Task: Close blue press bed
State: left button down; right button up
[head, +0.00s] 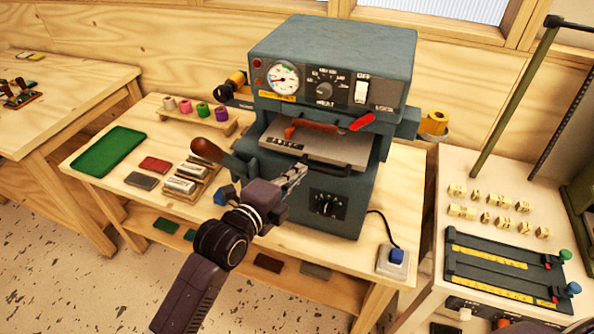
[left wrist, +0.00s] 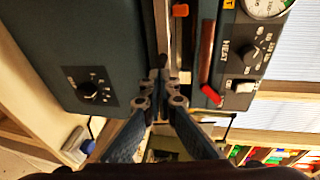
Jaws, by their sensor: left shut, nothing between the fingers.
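The blue-grey press (head: 335,50) stands on the wooden bench, with a gauge, a heat dial and a switch on its upper housing. Its flat grey bed (head: 345,152) shows in the opening below, partly sticking out at the front. A brown bar with a red end (head: 362,121) lies above the bed; the red end also shows in the left wrist view (left wrist: 211,95). My left gripper (head: 300,172) is shut and empty in front of the bed's front edge. In the left wrist view its fingertips (left wrist: 161,68) point at the press opening; contact is unclear. My right gripper is out of view.
A brown-handled lever (head: 207,150) rises left of the press. Type holders (head: 185,180), a green tray (head: 108,151) and colored foil rolls (head: 203,110) lie to the left. A blue-buttoned box (head: 397,258) sits at the bench's front right corner.

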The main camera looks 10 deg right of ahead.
aim_at(304, 160)
pick_arm(q)
jog(key=shift+w, duration=0.1)
jog(key=w+d+b, duration=0.2)
jog(key=w, duration=0.1)
jog(key=shift+w+d, duration=0.25)
jog(key=shift+w, duration=0.05)
jog(key=shift+r, duration=0.15)
jog(key=shift+a+r, duration=0.1)
